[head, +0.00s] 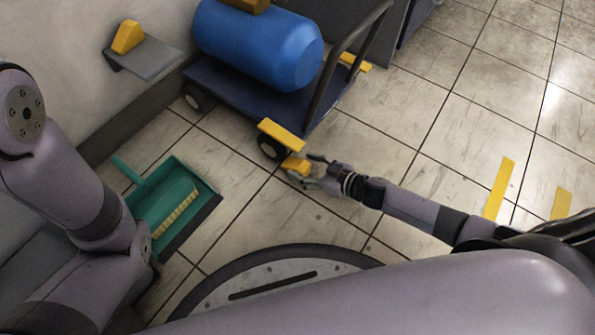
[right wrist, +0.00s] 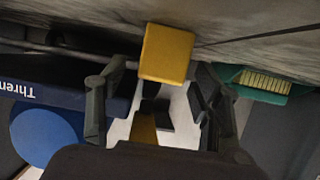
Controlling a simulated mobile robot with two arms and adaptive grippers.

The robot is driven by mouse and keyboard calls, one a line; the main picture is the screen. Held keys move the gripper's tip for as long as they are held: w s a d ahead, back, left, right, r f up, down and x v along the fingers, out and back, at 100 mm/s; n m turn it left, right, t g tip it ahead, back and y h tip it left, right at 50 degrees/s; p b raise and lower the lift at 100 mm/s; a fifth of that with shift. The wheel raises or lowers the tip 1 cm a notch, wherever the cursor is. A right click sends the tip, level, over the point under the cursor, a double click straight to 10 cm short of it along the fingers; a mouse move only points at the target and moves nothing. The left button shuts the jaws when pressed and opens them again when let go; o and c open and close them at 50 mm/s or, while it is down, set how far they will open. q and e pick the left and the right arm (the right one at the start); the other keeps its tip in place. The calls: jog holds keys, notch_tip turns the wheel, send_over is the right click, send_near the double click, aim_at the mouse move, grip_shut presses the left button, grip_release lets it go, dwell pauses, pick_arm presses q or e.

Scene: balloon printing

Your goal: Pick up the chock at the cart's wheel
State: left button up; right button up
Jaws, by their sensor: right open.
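The yellow chock (head: 297,164) is on the floor by the near front wheel (head: 271,147) of the blue cart (head: 235,100). My right gripper (head: 306,170) is at the chock, reaching in from the right. In the right wrist view the chock (right wrist: 167,53) shows as a yellow block between the spread fingers of my right gripper (right wrist: 155,88). The fingers are open, with gaps visible on both sides of the block. My left arm shows at the left, but its gripper is out of view.
A blue tank (head: 260,45) lies on the cart, which has a yellow corner piece (head: 282,135) above the wheel. A green dustpan (head: 165,200) lies left of the chock. A wall shelf (head: 150,60) holds another yellow wedge (head: 127,37).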

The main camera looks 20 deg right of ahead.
jog(key=shift+w+a+f, duration=0.25)
jog(key=shift+w+a, duration=0.15)
jog(key=shift+w, duration=0.1)
jog(key=c, duration=1.4)
